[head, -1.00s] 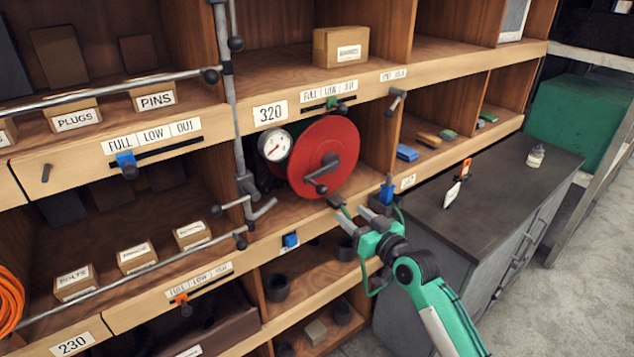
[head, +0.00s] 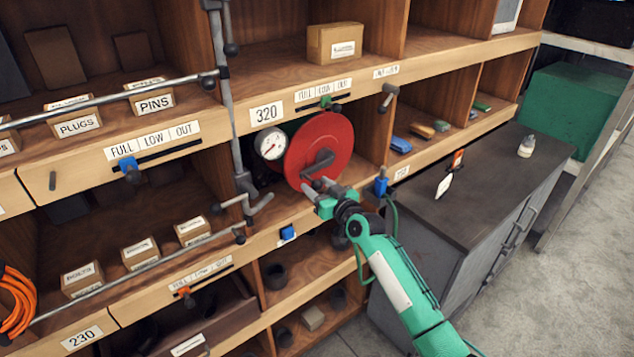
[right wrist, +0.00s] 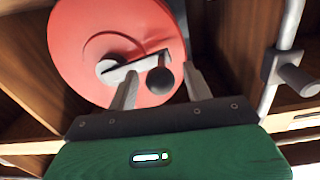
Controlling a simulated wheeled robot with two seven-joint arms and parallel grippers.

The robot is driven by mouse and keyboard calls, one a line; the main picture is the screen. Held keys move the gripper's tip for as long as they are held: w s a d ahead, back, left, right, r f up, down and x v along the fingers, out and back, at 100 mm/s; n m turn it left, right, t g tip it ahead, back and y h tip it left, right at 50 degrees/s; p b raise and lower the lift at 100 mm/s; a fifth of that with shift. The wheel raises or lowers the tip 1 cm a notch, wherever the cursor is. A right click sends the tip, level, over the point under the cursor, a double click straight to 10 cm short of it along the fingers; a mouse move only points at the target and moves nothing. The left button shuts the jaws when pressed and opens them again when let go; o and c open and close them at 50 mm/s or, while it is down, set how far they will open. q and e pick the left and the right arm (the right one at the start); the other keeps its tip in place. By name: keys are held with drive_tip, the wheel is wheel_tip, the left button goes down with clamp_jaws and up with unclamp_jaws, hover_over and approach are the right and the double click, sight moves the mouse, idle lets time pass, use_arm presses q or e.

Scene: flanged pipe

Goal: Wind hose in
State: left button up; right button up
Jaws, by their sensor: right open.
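The red hose reel (head: 324,143) sits in the shelf bay marked 320, with a grey crank (head: 317,166) on its face. The reel also fills the upper left of the right wrist view (right wrist: 85,35), where the crank's dark knob (right wrist: 160,80) shows between the fingers. My right gripper (head: 314,184) is open at the crank; I cannot tell whether a finger touches the knob. A blue fitting (head: 380,187) with a green hose (head: 394,215) hanging from it is at the shelf edge, right of the gripper. My left gripper is out of view.
A round gauge (head: 269,146) is left of the reel. A grey upright pipe (head: 229,90) with side handles stands farther left. A dark-topped cabinet (head: 480,190) stands at the right, holding a small bottle (head: 526,147). An orange coil (head: 16,300) hangs at the far left.

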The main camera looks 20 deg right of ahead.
drive_tip(key=shift+w+a, duration=0.15)
drive_tip(key=shift+w, duration=0.25)
clamp_jaws()
